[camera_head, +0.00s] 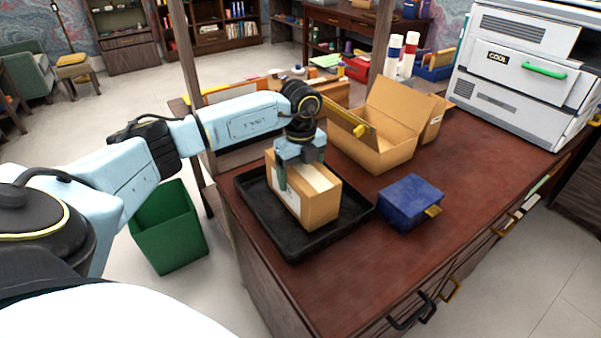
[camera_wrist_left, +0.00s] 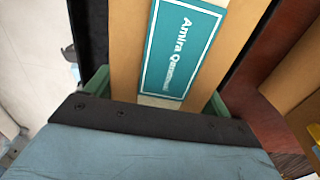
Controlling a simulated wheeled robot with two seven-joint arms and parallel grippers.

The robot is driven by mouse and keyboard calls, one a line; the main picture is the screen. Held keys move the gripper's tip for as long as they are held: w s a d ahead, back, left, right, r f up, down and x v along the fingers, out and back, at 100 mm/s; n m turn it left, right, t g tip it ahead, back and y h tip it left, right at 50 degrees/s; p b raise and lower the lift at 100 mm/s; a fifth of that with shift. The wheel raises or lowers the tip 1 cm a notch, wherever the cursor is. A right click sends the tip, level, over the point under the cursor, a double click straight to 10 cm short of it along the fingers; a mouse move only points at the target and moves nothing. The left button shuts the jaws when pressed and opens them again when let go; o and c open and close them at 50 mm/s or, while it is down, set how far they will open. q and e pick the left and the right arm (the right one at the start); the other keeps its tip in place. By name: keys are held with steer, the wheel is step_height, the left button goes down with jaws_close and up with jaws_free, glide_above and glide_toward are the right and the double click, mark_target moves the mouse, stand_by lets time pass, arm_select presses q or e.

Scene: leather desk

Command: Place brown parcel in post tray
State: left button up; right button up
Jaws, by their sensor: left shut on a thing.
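The brown parcel (camera_head: 318,206) is a cardboard box with pale labels, upright in or just above the black post tray (camera_head: 293,248); I cannot tell whether it touches the tray floor. My left gripper (camera_head: 302,168) comes from above and is shut on the parcel's upper part. In the left wrist view the parcel (camera_wrist_left: 128,45) shows a teal label with white lettering between the green fingers (camera_wrist_left: 158,98). The tray's dark wall also shows in the left wrist view (camera_wrist_left: 92,30). My right gripper is not in view.
A blue box (camera_head: 408,203) with a gold clasp sits right of the tray. An open cardboard box (camera_head: 385,150) stands behind it. A white machine (camera_head: 520,75) is at the back right. A green bin (camera_head: 168,228) is on the floor. The desk's front right is clear.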

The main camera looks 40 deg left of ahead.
arm_select(q)
steer(key=shift+f, duration=0.15)
steer(key=o, duration=1)
steer(key=shift+o, duration=0.9)
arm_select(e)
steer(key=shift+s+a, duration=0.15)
arm_select(q)
steer(key=shift+r, duration=0.2)
step_height(320, 180, up, 11)
steer(key=shift+r+p, duration=0.15)
steer(key=shift+p, duration=0.7)
steer(key=shift+r, duration=0.35)
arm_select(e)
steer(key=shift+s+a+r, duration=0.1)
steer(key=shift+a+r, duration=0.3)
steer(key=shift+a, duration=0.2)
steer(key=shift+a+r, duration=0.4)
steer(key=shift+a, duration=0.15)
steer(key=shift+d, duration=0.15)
